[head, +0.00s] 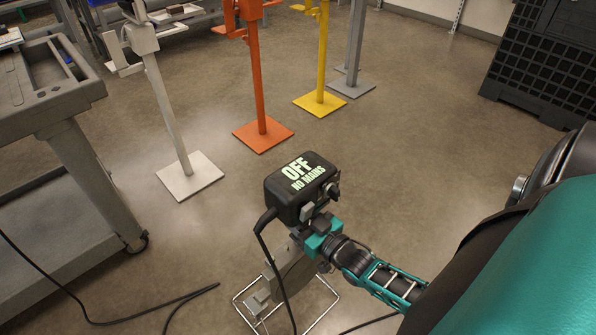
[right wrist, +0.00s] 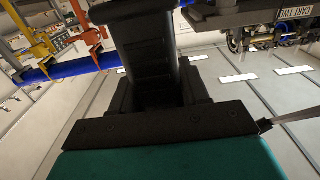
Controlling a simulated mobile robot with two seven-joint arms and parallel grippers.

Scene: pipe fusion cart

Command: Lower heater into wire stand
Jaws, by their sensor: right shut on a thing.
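The heater has a black box (head: 301,187) on top with the lit words "OFF NO MAINS", and a grey plate (head: 295,272) below it. My right gripper (head: 318,238) is shut on the heater just under the box and holds it upright. The wire stand (head: 325,312) is a thin bright wire frame on the floor under and around the plate's lower end. I cannot tell whether the plate touches the wires. In the right wrist view a dark ribbed part (right wrist: 148,55) fills the middle and the fingertips are not clear. My left gripper is out of view.
A black cable (head: 265,245) hangs from the box, and more cable lies on the floor at lower left. A grey cart (head: 75,160) stands at left. White, orange (head: 262,135), yellow and grey post stands are behind. A black crate (head: 540,75) is at upper right. Floor between is clear.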

